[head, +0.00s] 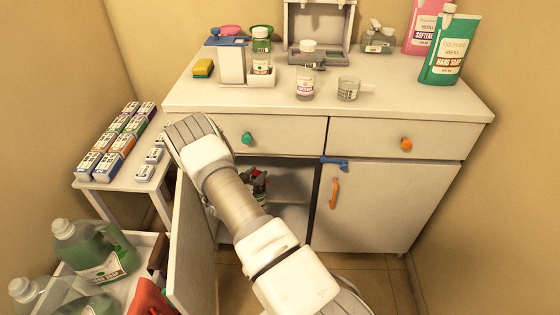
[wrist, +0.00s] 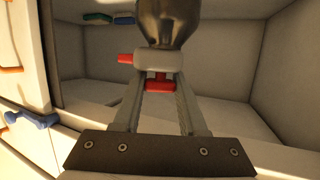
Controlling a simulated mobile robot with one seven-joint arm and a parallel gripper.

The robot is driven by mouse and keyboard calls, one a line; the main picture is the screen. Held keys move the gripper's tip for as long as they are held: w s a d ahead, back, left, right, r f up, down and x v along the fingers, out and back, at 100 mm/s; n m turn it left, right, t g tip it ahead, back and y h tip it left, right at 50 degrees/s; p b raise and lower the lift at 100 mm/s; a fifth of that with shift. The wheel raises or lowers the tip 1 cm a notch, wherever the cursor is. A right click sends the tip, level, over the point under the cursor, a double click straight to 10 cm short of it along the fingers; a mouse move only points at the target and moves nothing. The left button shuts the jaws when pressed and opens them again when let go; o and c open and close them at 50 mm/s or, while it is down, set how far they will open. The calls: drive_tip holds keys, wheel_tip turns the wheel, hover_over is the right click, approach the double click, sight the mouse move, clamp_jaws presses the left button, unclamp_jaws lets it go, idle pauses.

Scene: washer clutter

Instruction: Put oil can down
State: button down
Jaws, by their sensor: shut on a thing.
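The oil can (wrist: 168,22) shows in the wrist view as a dark, shiny metal body at the top centre, with a pale collar and red parts below it. My gripper (wrist: 158,66) is shut on it at the collar. In the head view my gripper (head: 257,186) is small and partly hidden by my arm, inside the open lower left compartment of the cabinet (head: 292,188). Red bits show there. The can's far end is cut off in the wrist view, so I cannot tell whether it touches a surface.
The open cabinet door (head: 190,245) stands left of my arm. The right door (head: 380,205) is shut. Small boxes fill a side table (head: 90,183). Green and blue items (wrist: 110,18) lie deeper inside; the compartment floor (wrist: 225,112) has bare room.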

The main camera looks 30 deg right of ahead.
drive_tip(key=r+b+x, duration=0.2)
drive_tip(key=b+x, duration=0.1)
drive_tip(key=x, duration=0.8)
drive_tip(key=shift+w+d, duration=0.35)
drive_tip(key=shift+d, duration=0.15)
drive_tip(key=shift+f, duration=0.15)
drive_tip(key=shift+f, duration=0.15)
drive_tip(key=shift+c, duration=2.3)
unclamp_jaws()
